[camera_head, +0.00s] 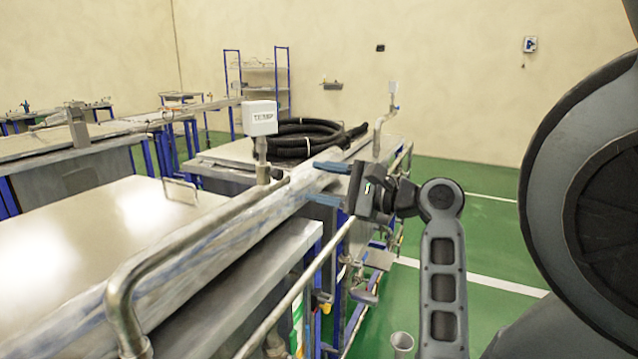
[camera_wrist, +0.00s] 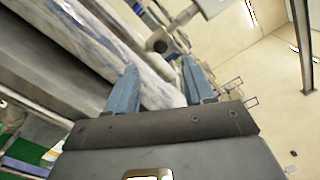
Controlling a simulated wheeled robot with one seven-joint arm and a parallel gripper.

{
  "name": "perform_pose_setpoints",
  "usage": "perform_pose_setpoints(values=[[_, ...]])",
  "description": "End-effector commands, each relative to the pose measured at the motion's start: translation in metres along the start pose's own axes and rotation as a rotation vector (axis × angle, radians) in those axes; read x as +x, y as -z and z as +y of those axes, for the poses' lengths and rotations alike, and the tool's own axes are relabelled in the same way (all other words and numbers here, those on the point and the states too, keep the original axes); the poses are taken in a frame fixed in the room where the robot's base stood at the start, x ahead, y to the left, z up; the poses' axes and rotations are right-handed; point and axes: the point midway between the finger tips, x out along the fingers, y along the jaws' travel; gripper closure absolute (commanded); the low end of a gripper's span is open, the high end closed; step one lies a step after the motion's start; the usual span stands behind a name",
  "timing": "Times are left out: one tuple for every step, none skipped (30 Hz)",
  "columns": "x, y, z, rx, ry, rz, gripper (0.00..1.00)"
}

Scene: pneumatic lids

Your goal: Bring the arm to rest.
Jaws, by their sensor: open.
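My gripper (camera_head: 325,183) is in the middle of the head view, with its blue fingers pointing left over the long grey beam between the tanks. It is open, and I see nothing held in it. In the wrist view the two blue fingers of my gripper (camera_wrist: 158,85) stand apart. The beam (camera_wrist: 152,92) and a pipe fitting (camera_wrist: 160,42) show beyond and between them. I cannot tell whether a finger touches the beam.
A white box on a post (camera_head: 260,118) and a coiled black hose (camera_head: 305,135) stand behind the gripper. A bent metal pipe (camera_head: 190,240) runs along the near lid (camera_head: 75,240). A metal rail (camera_head: 300,285) runs below the gripper. Green floor (camera_head: 480,235) is open at the right.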

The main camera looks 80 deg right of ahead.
Motion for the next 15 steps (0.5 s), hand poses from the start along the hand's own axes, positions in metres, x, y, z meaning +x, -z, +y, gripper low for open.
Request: perform_pose_setpoints(values=[[0.000, 0.000, 0.000, 0.000, 0.000, 0.000, 0.47], [0.000, 0.000, 0.000, 0.000, 0.000, 0.000, 0.47], [0.000, 0.000, 0.000, 0.000, 0.000, 0.000, 0.47], [0.000, 0.000, 0.000, 0.000, 0.000, 0.000, 0.47], [0.000, 0.000, 0.000, 0.000, 0.000, 0.000, 0.47], [0.000, 0.000, 0.000, 0.000, 0.000, 0.000, 0.47], [0.000, 0.000, 0.000, 0.000, 0.000, 0.000, 0.47], [0.000, 0.000, 0.000, 0.000, 0.000, 0.000, 0.47], [0.000, 0.000, 0.000, 0.000, 0.000, 0.000, 0.47], [0.000, 0.000, 0.000, 0.000, 0.000, 0.000, 0.47], [0.000, 0.000, 0.000, 0.000, 0.000, 0.000, 0.47], [0.001, 0.000, 0.002, -0.002, -0.002, 0.002, 0.47], [0.002, 0.000, 0.004, -0.004, -0.005, 0.005, 0.47], [0.003, 0.001, 0.008, -0.009, -0.009, 0.009, 0.47], [0.005, 0.001, 0.014, -0.020, -0.015, 0.017, 0.47]])
